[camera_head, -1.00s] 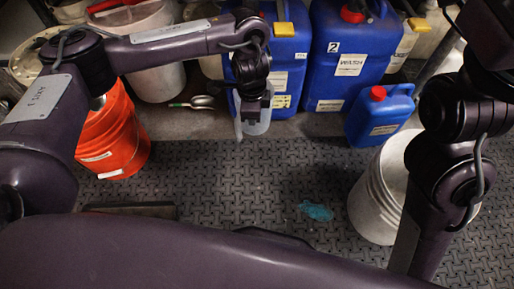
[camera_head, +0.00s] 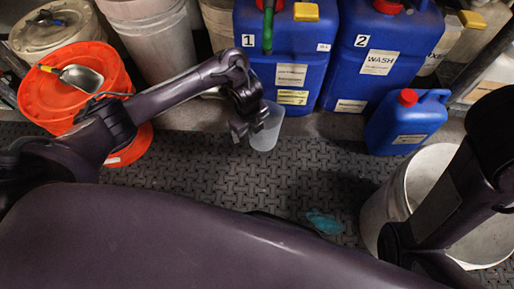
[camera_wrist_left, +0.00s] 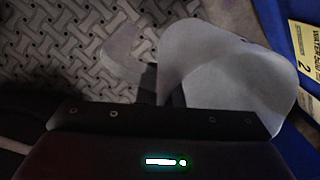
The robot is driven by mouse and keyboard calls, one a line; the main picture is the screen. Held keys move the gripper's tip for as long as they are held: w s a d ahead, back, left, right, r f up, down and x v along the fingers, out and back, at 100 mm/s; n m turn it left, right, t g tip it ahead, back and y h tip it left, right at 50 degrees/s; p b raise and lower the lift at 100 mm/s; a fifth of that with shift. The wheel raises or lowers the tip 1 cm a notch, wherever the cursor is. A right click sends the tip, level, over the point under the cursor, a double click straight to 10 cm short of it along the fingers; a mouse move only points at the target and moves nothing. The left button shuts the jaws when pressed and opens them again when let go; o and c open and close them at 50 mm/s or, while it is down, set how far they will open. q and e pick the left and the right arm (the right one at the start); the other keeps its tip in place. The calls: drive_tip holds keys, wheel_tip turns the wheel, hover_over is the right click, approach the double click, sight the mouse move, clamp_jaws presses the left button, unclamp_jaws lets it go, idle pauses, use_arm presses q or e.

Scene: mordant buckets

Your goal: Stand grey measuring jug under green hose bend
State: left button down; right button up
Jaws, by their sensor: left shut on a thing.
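The grey measuring jug (camera_head: 267,127) is translucent and hangs at the end of my left arm, in front of the lower part of blue canister 1. My left gripper (camera_head: 241,126) is shut on its left side; the jug looks roughly upright. In the left wrist view the jug (camera_wrist_left: 235,65) fills the upper middle, with the gripper (camera_wrist_left: 165,85) at its near side. The green hose bend (camera_head: 268,28) hangs down the front of canister 1, above the jug in the picture. My right gripper is out of view.
Blue canister 1 (camera_head: 248,75) and blue canister 2 (camera_head: 345,75) stand behind, a small blue can (camera_head: 405,125) to their right. A white bucket (camera_head: 385,205) stands at right. An orange bucket (camera_head: 50,95) holds a scoop (camera_head: 82,78) on top. A teal rag (camera_head: 324,222) lies on the mat.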

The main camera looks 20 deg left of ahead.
use_arm(q)
wheel_tip(320, 180, down, 4)
drive_tip(key=shift+r+b, duration=0.1)
drive_tip(key=shift+b, duration=1.05)
wheel_tip(320, 180, down, 4)
drive_tip(key=b, duration=0.4)
drive_tip(key=shift+f, duration=0.2)
drive_tip(key=shift+f, duration=0.1)
drive_tip(key=c, duration=1.6)
unclamp_jaws()
